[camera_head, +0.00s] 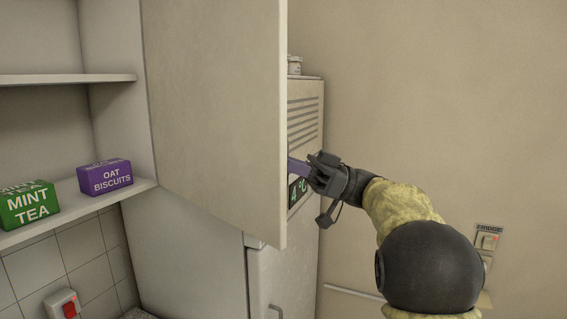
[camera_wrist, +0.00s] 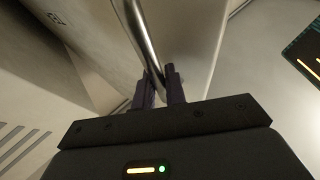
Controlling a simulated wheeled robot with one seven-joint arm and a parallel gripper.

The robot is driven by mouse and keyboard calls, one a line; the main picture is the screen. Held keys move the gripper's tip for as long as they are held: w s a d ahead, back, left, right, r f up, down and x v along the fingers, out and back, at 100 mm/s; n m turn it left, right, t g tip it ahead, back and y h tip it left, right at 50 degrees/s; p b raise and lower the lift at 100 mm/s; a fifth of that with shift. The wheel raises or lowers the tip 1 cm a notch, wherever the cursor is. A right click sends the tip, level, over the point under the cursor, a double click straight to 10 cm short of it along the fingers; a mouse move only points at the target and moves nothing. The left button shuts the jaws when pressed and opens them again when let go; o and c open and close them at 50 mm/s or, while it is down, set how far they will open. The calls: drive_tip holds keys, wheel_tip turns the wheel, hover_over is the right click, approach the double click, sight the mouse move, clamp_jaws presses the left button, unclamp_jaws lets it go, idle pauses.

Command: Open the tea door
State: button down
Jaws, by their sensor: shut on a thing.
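The beige cupboard door (camera_head: 215,110) stands swung well open in the head view, with shelves showing to its left. The door's outer face and handle are hidden there. In the wrist view a metal bar handle (camera_wrist: 143,40) runs along the door panel (camera_wrist: 95,40), down between my dark fingers. My gripper (camera_head: 294,166) reaches behind the door's right edge in the head view, its fingertips partly hidden. It also shows in the wrist view (camera_wrist: 160,78), closed around the handle. A small marking on the panel is too unclear to read.
A green mint tea box (camera_head: 28,205) and a purple oat biscuits box (camera_head: 105,177) stand on the lower shelf (camera_head: 75,208). A fridge (camera_head: 290,275) stands behind the door. A wall switch (camera_head: 488,241) is at right, a red switch (camera_head: 67,306) at lower left.

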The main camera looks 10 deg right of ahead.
drive_tip(key=shift+w+d, duration=0.15)
drive_tip(key=shift+r, duration=0.1)
drive_tip(key=c, duration=1.5)
unclamp_jaws()
drive_tip(key=shift+o, duration=0.2)
drive_tip(key=b+v, duration=0.8)
drive_tip(key=v, duration=0.9)
drive_tip(key=shift+f+b, duration=0.25)
drive_tip(key=shift+b, duration=0.15)
